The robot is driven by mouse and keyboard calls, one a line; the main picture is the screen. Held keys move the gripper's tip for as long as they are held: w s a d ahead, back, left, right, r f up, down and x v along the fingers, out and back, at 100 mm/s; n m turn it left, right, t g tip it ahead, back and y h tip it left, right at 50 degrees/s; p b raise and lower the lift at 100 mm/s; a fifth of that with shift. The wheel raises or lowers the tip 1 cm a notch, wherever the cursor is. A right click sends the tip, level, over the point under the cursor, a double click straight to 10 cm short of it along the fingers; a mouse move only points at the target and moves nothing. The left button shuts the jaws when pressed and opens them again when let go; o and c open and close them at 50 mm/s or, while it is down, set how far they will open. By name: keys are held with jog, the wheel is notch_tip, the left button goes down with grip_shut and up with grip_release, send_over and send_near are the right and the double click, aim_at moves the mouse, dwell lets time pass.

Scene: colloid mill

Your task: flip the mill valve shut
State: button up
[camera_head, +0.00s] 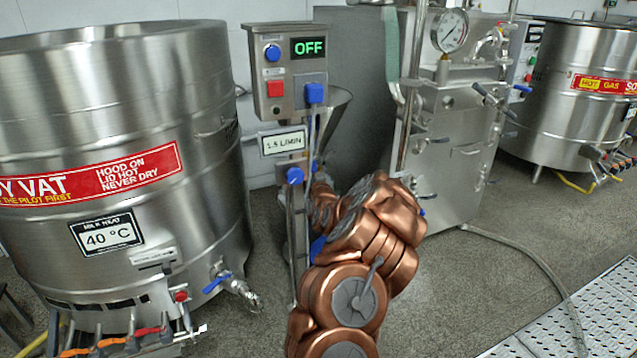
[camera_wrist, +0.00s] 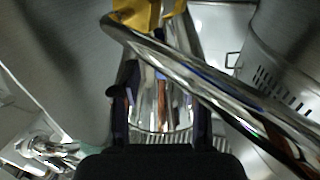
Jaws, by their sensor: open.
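The mill's grey control box (camera_head: 290,72) stands left of centre in the head view, with a green "OFF" display (camera_head: 308,47). Below it are a "1.5 L/MIN" plate (camera_head: 283,142) and a blue knob (camera_head: 294,175) on the steel post. Which part is the mill valve I cannot tell. My copper arm reaches to the mill's lower part and hides much of it and my gripper. In the wrist view my gripper (camera_wrist: 160,105) is open, its dark fingers on either side of a shiny steel body (camera_wrist: 160,118). A curved steel tube (camera_wrist: 200,80) crosses in front, close to the fingers.
A large steel vat (camera_head: 120,75) stands at the left, with a blue-handled tap (camera_head: 217,282) low down. A steel machine with a gauge (camera_head: 450,30) and another vat (camera_head: 570,100) are at the right. A hose (camera_head: 530,265) crosses the floor. A yellow part (camera_wrist: 150,12) shows in the wrist view.

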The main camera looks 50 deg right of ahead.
jog(key=v, duration=0.6)
jog(key=shift+s+a, duration=0.1)
dwell(0.4)
